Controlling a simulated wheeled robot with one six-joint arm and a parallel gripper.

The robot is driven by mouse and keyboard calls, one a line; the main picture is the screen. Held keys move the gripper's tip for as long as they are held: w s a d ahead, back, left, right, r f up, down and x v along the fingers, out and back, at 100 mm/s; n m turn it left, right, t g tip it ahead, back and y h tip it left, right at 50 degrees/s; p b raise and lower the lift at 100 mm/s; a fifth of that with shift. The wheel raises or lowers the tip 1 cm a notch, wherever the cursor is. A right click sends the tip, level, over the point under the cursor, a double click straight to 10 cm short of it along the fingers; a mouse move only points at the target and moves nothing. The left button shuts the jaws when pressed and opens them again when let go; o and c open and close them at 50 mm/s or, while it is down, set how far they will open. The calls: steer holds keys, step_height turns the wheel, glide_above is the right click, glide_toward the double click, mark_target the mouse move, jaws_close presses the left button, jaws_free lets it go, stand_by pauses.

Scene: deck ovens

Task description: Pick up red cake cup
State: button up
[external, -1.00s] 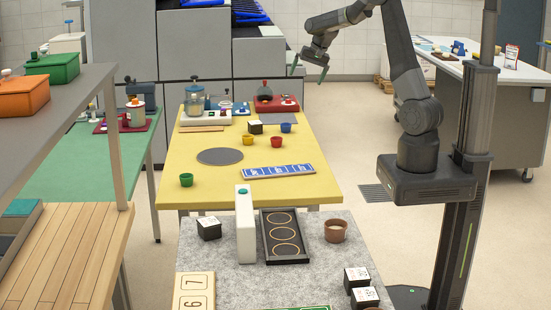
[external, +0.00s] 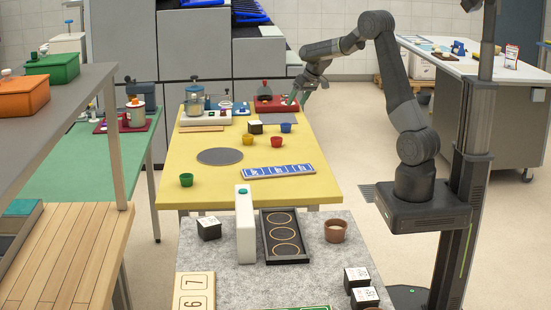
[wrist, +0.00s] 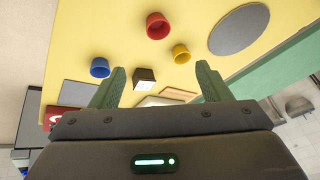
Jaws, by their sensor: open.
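The red cake cup (external: 276,142) stands upright on the yellow table (external: 180,190), between a yellow cup (external: 247,139) and a blue cup (external: 286,127). In the wrist view the red cup (wrist: 158,26) shows near the top centre, beyond the fingertips. My gripper (external: 298,98) is above the far right part of the table, up and behind the red cup in the external view. Its two green fingers (wrist: 160,82) are apart and nothing is between them.
A black box with a white top (external: 255,127) stands near the cups. A grey disc (external: 220,156) and a blue card strip (external: 279,171) lie on the table. A green cup (external: 186,180) is at the front left.

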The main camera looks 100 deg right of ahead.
mark_target(277, 139)
steer(key=w+d+f+n, duration=0.1)
steer(key=w+f, duration=0.1)
steer(key=f, duration=0.4)
steer(key=w+d+f+n+b, duration=0.1)
steer(key=w+f+n, duration=0.1)
steer(key=f, duration=0.4)
steer(key=w+d+f+n+b, duration=0.1)
steer(key=w+d+f+n, duration=0.1)
steer(key=w+f, duration=0.2)
steer(key=shift+w+f+t, duration=0.15)
steer(key=shift+f+t, duration=0.05)
steer(key=shift+f, duration=0.45)
steer(key=shift+w+f+t, duration=0.1)
steer(key=shift+f+t, duration=0.1)
steer(key=shift+f, duration=0.4)
steer(key=c, duration=1)
